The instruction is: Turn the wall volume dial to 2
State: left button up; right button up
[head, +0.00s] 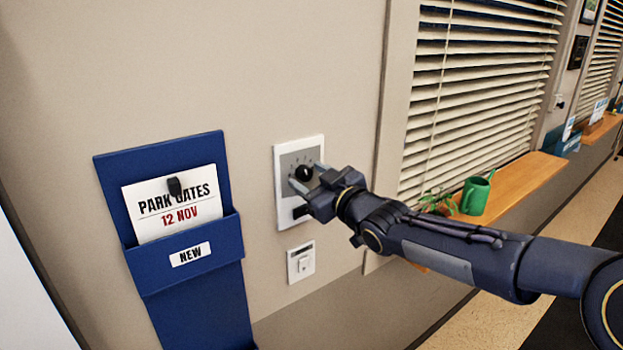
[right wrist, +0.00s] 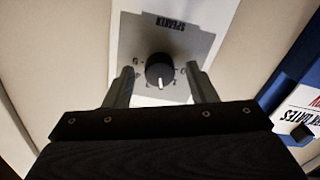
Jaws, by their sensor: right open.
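The volume dial (head: 304,173) is a round black knob on a grey plate in a white wall panel (head: 283,211). In the right wrist view the dial (right wrist: 159,70) carries a white pointer mark, and the panel bears the word SPEAKER; the numbers around it are too small to read surely. My right gripper (head: 306,178) is open in front of the panel. Its fingers (right wrist: 160,82) stand on either side of the dial, with a gap on each side. My left gripper is not in view.
A smaller white switch plate (head: 301,262) is below the panel. A blue wall pocket (head: 236,240) with a PARK GATES card (head: 150,222) hangs to the left. Right are window blinds (head: 478,90) and a wooden sill (head: 530,180) with a green watering can (head: 475,196).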

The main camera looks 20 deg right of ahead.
jog(key=v, duration=0.8)
jog(key=s+d+f+m+g+h, duration=0.2)
jog(key=s+d+f+m+h, duration=0.3)
jog(key=s, duration=0.1)
jog(key=s+a+f+m+g+y, duration=0.1)
jog(key=s+a+f+m+g, duration=0.1)
jog(key=s+f+g, duration=0.2)
jog(key=s+a+f+m+g+y, duration=0.1)
jog(key=s+f+g, duration=0.4)
jog(key=s+f, duration=0.6)
jog(key=s+a+m, duration=0.1)
jog(key=s, duration=0.6)
jog(key=shift+f+y, duration=0.3)
